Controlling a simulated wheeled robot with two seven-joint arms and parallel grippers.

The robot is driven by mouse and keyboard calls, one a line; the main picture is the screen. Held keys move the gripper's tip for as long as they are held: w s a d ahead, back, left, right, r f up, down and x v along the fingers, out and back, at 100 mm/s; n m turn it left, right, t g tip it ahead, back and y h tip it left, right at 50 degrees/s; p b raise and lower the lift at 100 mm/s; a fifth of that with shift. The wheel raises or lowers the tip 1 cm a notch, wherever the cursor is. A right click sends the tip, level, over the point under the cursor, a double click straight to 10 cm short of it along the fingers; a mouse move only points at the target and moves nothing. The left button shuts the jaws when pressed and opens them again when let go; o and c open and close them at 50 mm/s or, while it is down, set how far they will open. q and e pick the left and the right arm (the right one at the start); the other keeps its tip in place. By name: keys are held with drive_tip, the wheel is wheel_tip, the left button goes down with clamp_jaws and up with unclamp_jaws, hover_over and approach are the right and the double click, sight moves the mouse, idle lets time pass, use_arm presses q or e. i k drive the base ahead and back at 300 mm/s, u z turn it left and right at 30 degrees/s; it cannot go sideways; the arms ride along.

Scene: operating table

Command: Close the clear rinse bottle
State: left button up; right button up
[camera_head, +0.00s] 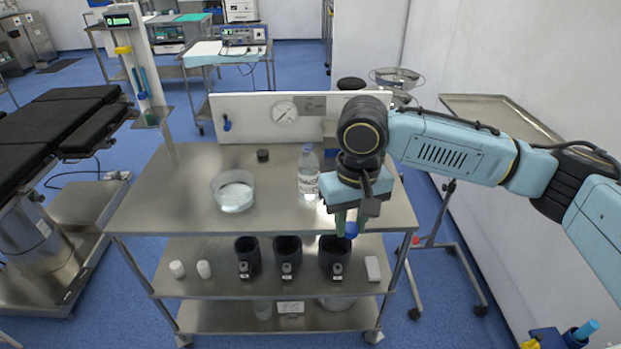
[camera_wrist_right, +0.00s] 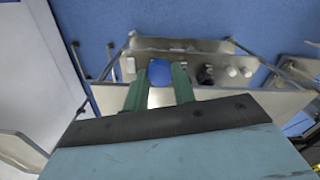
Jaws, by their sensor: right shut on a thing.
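The clear rinse bottle (camera_head: 308,178) stands upright on the steel cart top, with a white label. Its mouth is too small to read clearly. My right gripper (camera_head: 350,226) is to the right of the bottle and nearer the cart's front edge, pointing down. Its green fingers are shut on a blue cap (camera_head: 352,231), which is apart from the bottle. The blue cap also shows between the fingers in the right wrist view (camera_wrist_right: 158,72). The bottle is not visible in that view. My left gripper is not in view.
A clear bowl (camera_head: 233,205) stands left of the bottle. A small dark round object (camera_head: 263,155) lies behind it. The cart's upright back panel (camera_head: 240,112) carries a gauge. Black cups (camera_head: 288,258) stand on the lower shelf. The left part of the cart top (camera_head: 165,198) is free.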

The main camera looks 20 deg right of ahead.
sight(308, 162)
drive_tip(key=z, duration=0.6)
drive_tip(key=i, duration=1.15)
drive_tip(key=u, duration=0.1)
